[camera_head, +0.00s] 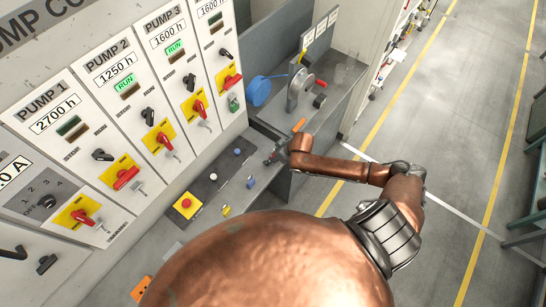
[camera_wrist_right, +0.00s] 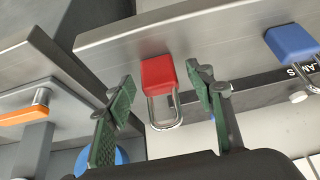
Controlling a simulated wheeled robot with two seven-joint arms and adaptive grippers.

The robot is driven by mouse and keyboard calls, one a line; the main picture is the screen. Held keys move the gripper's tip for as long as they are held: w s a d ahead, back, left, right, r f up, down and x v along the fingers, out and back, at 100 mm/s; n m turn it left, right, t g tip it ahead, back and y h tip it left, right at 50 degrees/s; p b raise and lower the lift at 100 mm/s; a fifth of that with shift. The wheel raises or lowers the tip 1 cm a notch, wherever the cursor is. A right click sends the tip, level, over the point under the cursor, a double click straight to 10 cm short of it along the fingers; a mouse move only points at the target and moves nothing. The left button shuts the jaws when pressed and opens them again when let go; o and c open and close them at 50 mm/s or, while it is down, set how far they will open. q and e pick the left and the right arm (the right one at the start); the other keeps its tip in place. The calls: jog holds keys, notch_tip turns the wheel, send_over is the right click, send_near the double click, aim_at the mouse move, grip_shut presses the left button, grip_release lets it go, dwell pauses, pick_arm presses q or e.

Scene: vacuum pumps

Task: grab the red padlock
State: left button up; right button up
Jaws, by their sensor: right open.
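My right gripper (camera_wrist_right: 160,88) is open, with one green-padded finger on each side of the padlock. Gaps show between the fingers and the padlock. In the head view my right gripper (camera_head: 275,155) is at the edge of the grey bench, and I cannot make out the red padlock there. My left gripper is not in view.
An orange handle (camera_wrist_right: 24,116) is at the left. In the head view, the pump panel (camera_head: 115,110) with red switches stands at the left. Open floor (camera_head: 440,150) lies at the right.

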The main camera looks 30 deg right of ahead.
jog(key=shift+w+f, duration=0.1)
jog(key=shift+f, duration=0.1)
jog(key=shift+c, duration=0.5)
grip_shut()
jog(key=shift+r, duration=0.1)
